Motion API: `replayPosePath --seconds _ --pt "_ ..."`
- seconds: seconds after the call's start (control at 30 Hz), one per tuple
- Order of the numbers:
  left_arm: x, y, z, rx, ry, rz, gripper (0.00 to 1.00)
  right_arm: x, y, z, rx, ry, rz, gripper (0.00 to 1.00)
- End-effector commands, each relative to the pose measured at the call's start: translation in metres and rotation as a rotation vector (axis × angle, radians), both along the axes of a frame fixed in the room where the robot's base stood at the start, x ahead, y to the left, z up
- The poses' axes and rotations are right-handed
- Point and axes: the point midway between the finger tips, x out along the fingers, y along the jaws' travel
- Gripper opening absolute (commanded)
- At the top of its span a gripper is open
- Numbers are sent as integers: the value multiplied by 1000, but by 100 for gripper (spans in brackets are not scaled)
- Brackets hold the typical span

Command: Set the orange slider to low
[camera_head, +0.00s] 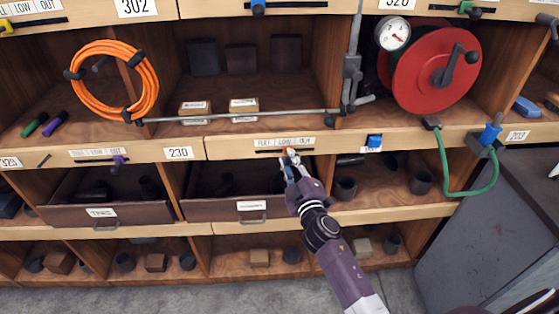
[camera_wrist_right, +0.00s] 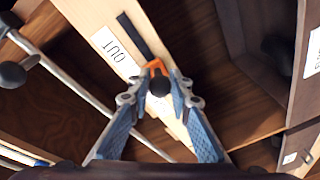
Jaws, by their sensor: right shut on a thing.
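The orange slider (camera_wrist_right: 154,66) with a dark round knob shows between my fingertips in the right wrist view. It sits on a dark slot (camera_wrist_right: 132,35) in a pale wooden shelf edge. In the head view, the label strip FULL LOW OUT (camera_head: 284,142) is above this slot. My right gripper (camera_head: 289,156) is shut on the slider at about the middle of the slot. It also shows in the right wrist view (camera_wrist_right: 160,88), its blue fingers on either side of the knob. The fingers hide part of the slot, so the exact mark is unclear. My left gripper is out of view.
Other shelf edges carry a purple slider (camera_head: 118,160) at left and a blue one (camera_head: 374,141) at right. A metal rod (camera_head: 240,116) runs along the shelf above. An orange cable coil (camera_head: 113,80) and a red reel (camera_head: 436,72) hang above. Drawers (camera_head: 230,208) are below.

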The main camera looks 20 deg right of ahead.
Motion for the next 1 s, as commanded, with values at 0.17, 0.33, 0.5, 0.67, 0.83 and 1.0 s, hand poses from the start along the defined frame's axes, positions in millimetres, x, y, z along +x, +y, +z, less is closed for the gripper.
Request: replayPosePath --seconds 0.17,0.33,0.5,0.67,0.83,1.0 --pt "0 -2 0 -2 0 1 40 0 4 -1 6 0 6 0" --pt "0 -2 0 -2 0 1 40 0 4 -1 5 -1 7 37" --pt "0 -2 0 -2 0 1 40 0 4 0 4 -1 6 37" --pt "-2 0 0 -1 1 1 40 -2 4 -1 4 -1 6 37" --pt "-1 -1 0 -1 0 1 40 -21 5 -2 5 1 6 37" --pt "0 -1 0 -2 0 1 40 -56 8 -2 7 2 5 37"
